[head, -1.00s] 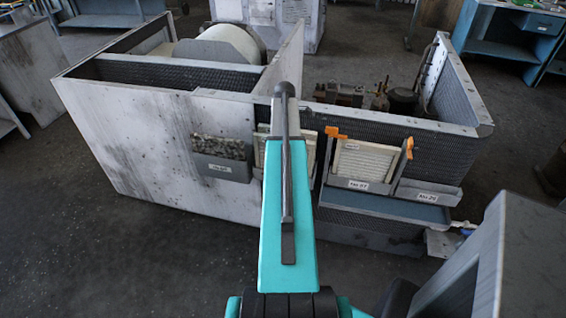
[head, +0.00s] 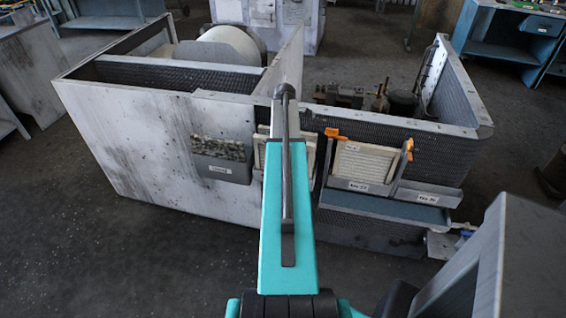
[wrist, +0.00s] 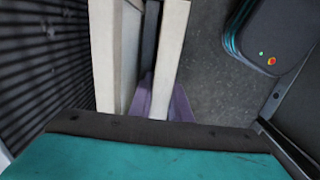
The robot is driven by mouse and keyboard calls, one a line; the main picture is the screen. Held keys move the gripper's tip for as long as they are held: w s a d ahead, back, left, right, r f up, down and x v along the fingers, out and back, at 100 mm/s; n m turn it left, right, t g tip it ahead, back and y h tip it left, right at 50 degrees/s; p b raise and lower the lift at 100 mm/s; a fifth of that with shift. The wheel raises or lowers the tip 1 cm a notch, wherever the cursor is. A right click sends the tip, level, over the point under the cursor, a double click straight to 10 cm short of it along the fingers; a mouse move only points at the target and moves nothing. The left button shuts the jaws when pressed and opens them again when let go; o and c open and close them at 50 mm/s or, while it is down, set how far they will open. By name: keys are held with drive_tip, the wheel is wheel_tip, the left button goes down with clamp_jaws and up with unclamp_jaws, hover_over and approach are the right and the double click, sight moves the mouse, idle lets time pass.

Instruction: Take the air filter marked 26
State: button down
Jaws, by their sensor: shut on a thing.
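In the wrist view, my gripper (wrist: 164,102) shows as purple fingers on both sides of the lower end of a pale, slab-like filter frame (wrist: 172,45), and it is shut on it. A second pale panel (wrist: 107,50) stands to its left, with a dark gap between. No number shows on the held frame. In the head view, my arm hides my gripper and most of the pale filter (head: 311,150) behind it. To the right, another pleated filter (head: 365,162) sits in a rack with orange clips. The small labels are hard to read.
The blower housing (head: 150,140) fills the middle. An empty-looking holder (head: 430,190) is at the right, above a blue tray (head: 385,208). Bare floor (head: 130,260) lies in front at left.

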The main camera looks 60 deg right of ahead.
drive_tip(key=shift+r, duration=0.2)
drive_tip(key=shift+r+b, duration=1)
drive_tip(key=shift+r, duration=3.85)
drive_tip(key=shift+s, duration=0.15)
